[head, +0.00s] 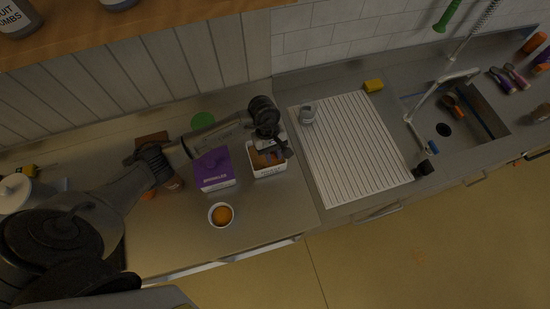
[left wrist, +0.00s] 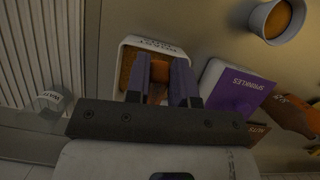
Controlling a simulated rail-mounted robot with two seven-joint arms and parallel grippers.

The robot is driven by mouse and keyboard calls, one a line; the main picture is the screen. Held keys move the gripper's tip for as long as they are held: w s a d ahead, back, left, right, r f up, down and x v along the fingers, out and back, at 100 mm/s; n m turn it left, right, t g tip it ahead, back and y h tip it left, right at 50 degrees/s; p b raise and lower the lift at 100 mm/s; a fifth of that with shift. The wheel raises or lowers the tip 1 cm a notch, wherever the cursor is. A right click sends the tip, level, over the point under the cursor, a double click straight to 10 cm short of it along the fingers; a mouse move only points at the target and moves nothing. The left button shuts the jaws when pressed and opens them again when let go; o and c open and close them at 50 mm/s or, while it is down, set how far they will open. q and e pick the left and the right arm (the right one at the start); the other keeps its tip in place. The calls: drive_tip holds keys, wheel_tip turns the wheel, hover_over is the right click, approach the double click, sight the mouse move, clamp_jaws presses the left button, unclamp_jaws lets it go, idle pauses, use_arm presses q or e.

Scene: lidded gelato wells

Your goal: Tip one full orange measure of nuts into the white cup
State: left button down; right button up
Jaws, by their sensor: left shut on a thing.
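My left gripper (head: 270,153) is over a white open tub (head: 268,173) of brown contents on the counter. The left wrist view shows its purple fingers (left wrist: 168,82) shut on an orange piece, the measure (left wrist: 160,70). The measure is at or in the white tub (left wrist: 158,42); how deep it sits and how full it is, I cannot tell. A round white cup (head: 213,222) with something orange inside stands on the counter in front, apart from the gripper. The cup also shows at the upper right of the left wrist view (left wrist: 258,30). My right gripper is out of view.
A purple sprinkles box (head: 213,169) stands left of the tub. A ribbed white board (head: 350,150) with a small grey cup (head: 307,115) lies to the right, then the sink (head: 460,112). A yellow sponge (head: 373,86) is behind. Counter right of the white cup is clear.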

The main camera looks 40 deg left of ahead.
use_arm(q)
drive_tip(key=shift+w+a+r+g+h, duration=0.2)
drive_tip(key=shift+a+r+g+h, duration=0.15)
drive_tip(key=shift+h, duration=0.25)
drive_tip(key=shift+f+h, duration=0.3)
drive_tip(key=shift+f, duration=0.1)
wheel_tip(320, 180, down, 4)
drive_tip(key=b, duration=0.4)
drive_tip(key=shift+w+a+r+b, duration=0.1)
drive_tip(key=shift+r+b, duration=0.1)
drive_tip(key=shift+b, duration=0.1)
wheel_tip(320, 180, down, 3)
drive_tip(key=b, duration=0.3)
drive_tip(key=shift+f+b, duration=0.1)
drive_tip(key=shift+b, duration=0.25)
